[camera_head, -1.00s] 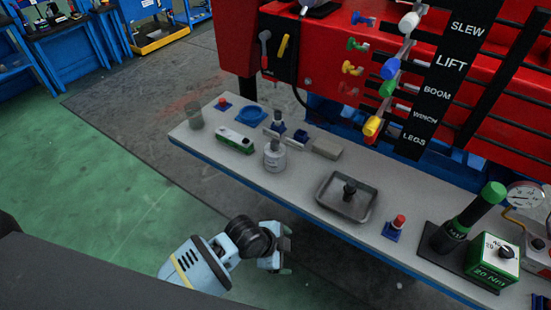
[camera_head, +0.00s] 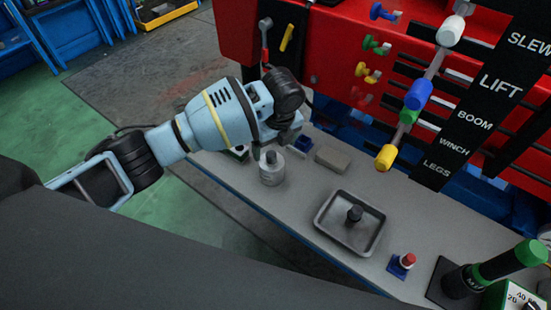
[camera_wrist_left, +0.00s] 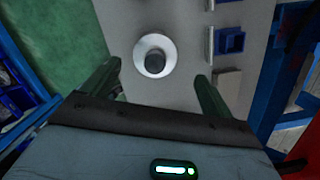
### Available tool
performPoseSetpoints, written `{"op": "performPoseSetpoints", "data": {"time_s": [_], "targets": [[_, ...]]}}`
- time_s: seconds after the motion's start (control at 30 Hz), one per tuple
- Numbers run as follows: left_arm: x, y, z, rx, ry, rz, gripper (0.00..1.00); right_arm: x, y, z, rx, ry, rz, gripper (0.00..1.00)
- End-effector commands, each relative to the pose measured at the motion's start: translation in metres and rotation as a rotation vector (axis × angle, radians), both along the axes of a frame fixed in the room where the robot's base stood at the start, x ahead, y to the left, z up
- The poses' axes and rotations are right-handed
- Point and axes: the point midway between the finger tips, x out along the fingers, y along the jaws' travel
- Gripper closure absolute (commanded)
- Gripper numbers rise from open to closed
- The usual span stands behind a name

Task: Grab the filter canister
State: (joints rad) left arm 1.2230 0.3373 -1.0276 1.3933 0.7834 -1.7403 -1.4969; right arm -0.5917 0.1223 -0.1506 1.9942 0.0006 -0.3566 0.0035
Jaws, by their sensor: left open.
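The filter canister, a pale grey cylinder with a narrower dark top (camera_head: 271,170), stands upright on the grey bench (camera_head: 300,203). My left gripper (camera_head: 285,134) is open and empty, above the bench close to the canister. In the left wrist view the canister (camera_wrist_left: 143,60) is seen from above as a light ring around a dark round top. It lies ahead of the opening between my left fingers (camera_wrist_left: 157,76). Neither finger visibly touches it. My left arm hides the bench's left part in the head view. My right gripper is out of view.
Right of the canister are a small blue holder (camera_head: 302,142) and a grey block (camera_head: 332,158). A dark tray (camera_head: 325,228) with a black knobbed part stands farther right, then a red-topped button (camera_head: 408,260). Coloured levers (camera_head: 417,95) hang over the bench's back.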

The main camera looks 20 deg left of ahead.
Motion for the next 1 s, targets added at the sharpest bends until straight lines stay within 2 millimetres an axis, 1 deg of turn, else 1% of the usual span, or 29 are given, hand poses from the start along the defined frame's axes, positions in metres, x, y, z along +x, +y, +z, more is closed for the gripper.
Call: {"op": "performPoseSetpoints", "data": {"time_s": [0.03, 0.1, 0.2, 0.37, 0.57, 0.67, 0.83, 0.9, 1.0], "targets": [[0.0, 0.0, -0.001, 0.001, 0.001, 0.0, 0.14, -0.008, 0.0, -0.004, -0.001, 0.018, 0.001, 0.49], [0.0, 0.0, -0.002, 0.0, 0.001, 0.001, 0.14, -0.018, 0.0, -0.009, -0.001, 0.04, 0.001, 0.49], [0.0, 0.001, -0.009, 0.0, 0.003, 0.001, 0.14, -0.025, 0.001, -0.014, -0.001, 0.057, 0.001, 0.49], [0.001, 0.003, -0.025, 0.0, 0.003, 0.001, 0.14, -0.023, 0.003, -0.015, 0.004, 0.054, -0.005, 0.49], [0.002, 0.003, -0.029, -0.001, -0.002, 0.001, 0.14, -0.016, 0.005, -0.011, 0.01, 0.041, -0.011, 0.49], [0.001, 0.006, -0.04, 0.0, 0.001, 0.001, 0.14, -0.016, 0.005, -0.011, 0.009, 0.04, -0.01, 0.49], [0.001, 0.009, -0.065, -0.001, 0.002, 0.003, 0.14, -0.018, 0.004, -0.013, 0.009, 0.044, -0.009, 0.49], [0.002, 0.01, -0.072, -0.002, 0.001, 0.003, 0.14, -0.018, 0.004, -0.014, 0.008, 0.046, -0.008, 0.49], [0.003, 0.011, -0.077, -0.002, 0.0, 0.002, 0.14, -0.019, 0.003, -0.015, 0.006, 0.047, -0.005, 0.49]]}}
